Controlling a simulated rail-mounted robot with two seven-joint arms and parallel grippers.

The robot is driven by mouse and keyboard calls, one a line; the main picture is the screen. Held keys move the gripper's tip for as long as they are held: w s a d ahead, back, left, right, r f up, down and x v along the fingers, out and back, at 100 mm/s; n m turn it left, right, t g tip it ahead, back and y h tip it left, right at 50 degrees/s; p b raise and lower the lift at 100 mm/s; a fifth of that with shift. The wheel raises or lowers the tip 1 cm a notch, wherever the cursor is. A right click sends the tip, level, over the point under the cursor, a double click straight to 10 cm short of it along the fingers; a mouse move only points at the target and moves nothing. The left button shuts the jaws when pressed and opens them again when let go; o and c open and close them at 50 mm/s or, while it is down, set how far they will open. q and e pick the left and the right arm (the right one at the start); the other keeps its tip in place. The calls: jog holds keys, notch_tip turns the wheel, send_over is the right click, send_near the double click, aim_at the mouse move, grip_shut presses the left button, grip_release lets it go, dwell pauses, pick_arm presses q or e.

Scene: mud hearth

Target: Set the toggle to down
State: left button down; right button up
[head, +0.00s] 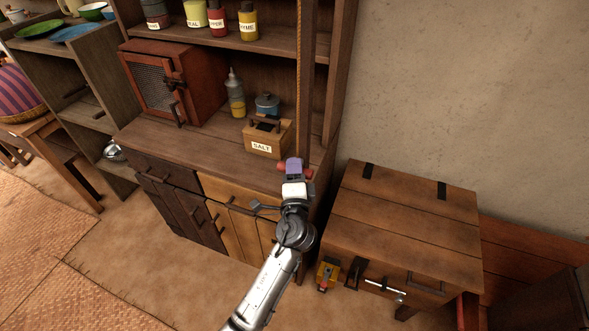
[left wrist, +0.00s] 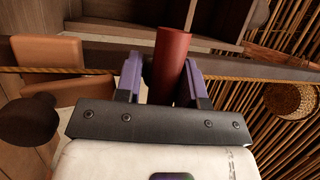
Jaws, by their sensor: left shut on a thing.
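My left gripper (head: 294,165) is in front of the cupboard's right post, at about the height of the worktop edge. Its purple fingers are shut on a red cylinder (left wrist: 172,62), which stands up between them in the left wrist view. Its red ends show on both sides of the fingers in the head view. How the cylinder is fixed is hidden. A small yellow box (head: 327,270) with a red-tipped part pointing down sits on the chest's front left; it looks like a toggle, but I cannot be sure. The gripper is above and apart from it. My right gripper is out of view.
A wooden chest (head: 405,220) with a front latch (head: 385,289) stands right of the cupboard. A rope (head: 299,70) runs along the cupboard post. A salt box (head: 266,139) and a bottle (head: 235,95) stand on the worktop. The floor in front is clear.

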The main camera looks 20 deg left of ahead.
pick_arm(q)
jog(key=shift+f, duration=0.2)
jog(key=c, duration=1.1)
grip_release()
jog(key=shift+o, duration=1.1)
jog(key=shift+f, duration=0.1)
notch_tip(320, 180, up, 33)
jog(key=p, duration=2.8)
jog(key=shift+s+d, duration=0.1)
jog(key=shift+s, duration=0.05)
